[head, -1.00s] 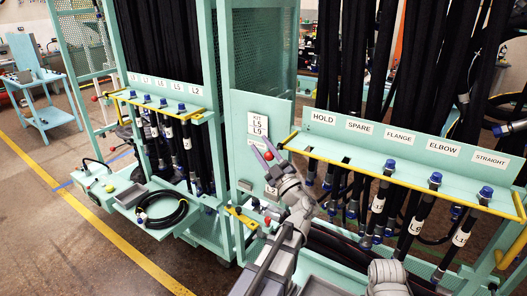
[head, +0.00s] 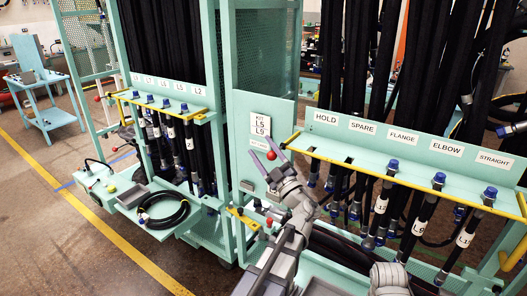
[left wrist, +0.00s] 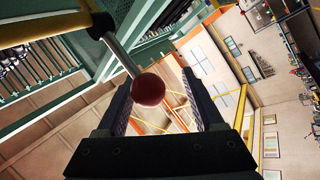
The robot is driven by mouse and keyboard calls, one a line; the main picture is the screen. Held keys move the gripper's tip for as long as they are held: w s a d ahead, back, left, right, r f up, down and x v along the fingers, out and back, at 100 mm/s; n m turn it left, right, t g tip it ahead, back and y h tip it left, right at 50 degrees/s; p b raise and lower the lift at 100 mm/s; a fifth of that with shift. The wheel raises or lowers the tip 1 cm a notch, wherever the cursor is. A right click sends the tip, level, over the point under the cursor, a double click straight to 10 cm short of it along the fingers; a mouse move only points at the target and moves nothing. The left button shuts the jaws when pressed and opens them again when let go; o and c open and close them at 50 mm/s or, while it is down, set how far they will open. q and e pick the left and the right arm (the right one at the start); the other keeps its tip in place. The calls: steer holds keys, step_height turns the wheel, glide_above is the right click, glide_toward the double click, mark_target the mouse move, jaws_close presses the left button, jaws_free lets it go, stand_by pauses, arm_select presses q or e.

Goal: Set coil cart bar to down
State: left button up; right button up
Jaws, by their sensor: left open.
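A red ball knob (head: 271,155) shows at my left gripper, in front of the pale green cart panel. In the left wrist view the red ball (left wrist: 149,90) sits on the end of a metal rod (left wrist: 121,54) that comes from the upper left. My left gripper (head: 260,146) is open. Its two dark fingers stand on either side of the ball in the left wrist view, with a gap beside the ball on the right. I cannot tell whether a finger touches it. The rod is not clear in the head view.
A yellow-edged hose rack (head: 400,178) with labelled slots stands to the right. Another hose cart (head: 165,103) stands to the left, with a coiled black hose (head: 163,211) on its tray. A blue trolley (head: 48,115) is farther back. The floor at the left is clear.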

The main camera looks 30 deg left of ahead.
arm_select(q)
steer(key=b+v, duration=0.3)
steer(key=v, duration=0.5)
steer(key=shift+b, duration=0.3)
steer(key=shift+a, duration=0.1)
